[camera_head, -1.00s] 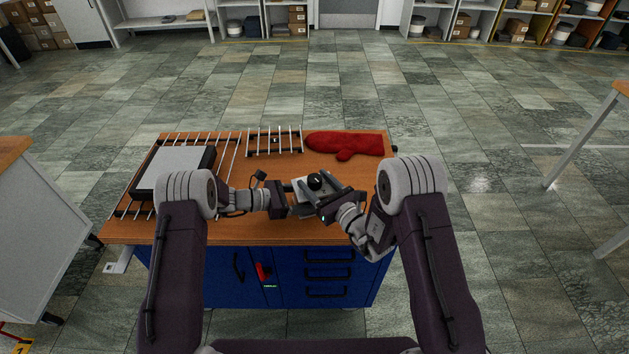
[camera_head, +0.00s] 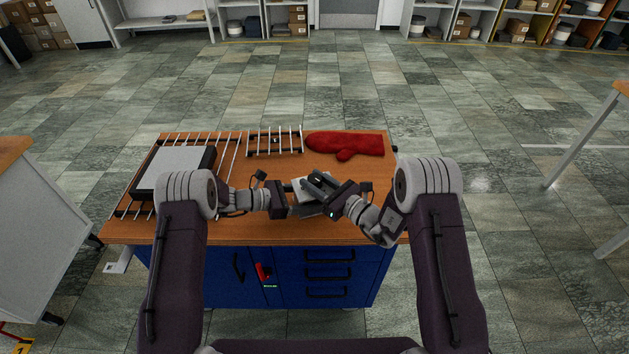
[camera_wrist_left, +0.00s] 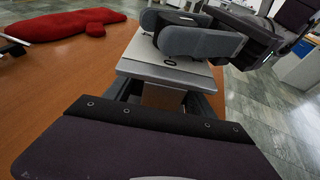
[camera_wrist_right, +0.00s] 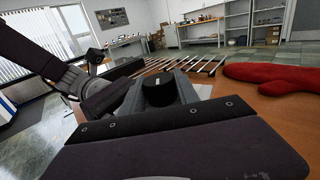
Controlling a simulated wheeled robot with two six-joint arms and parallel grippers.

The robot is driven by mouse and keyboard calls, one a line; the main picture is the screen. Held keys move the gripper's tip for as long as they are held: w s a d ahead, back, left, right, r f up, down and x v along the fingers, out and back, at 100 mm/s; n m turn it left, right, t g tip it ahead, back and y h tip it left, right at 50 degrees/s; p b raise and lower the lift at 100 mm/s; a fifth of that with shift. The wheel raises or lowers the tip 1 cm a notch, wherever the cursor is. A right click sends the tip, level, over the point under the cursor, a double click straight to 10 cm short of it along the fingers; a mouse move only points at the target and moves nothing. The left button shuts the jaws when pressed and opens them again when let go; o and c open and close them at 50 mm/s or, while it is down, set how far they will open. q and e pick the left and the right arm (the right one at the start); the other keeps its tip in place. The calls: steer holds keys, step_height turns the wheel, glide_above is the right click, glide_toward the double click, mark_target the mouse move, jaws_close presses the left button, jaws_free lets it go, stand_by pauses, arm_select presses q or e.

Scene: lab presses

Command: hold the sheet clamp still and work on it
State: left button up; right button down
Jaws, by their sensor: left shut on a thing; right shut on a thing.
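The sheet clamp (camera_head: 300,184) is a pale grey metal block over the worktop, near its front edge. My left gripper (camera_head: 288,198) is shut on the clamp's body from the left. In the left wrist view the clamp's flat grey top (camera_wrist_left: 165,68) extends ahead of the left fingers. My right gripper (camera_head: 316,186) is above the clamp, shut on its round black knob (camera_wrist_right: 158,92). The right fingers hide most of the knob in the head view. The right fingers also show over the clamp in the left wrist view (camera_wrist_left: 195,38).
A red oven mitt (camera_head: 346,144) lies behind the clamp. A small metal rack (camera_head: 274,142) stands at the back. A dark-framed grey panel (camera_head: 176,168) lies on a larger rack (camera_head: 227,165) at the left. The wooden worktop (camera_head: 372,182) is bare at the right.

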stand_by(0.3)
steer(key=c, duration=0.9)
jaws_free()
steer(key=v, duration=1.2)
steer(key=shift+w+d, duration=0.1)
steer(key=shift+d, duration=0.05)
step_height(320, 180, up, 8)
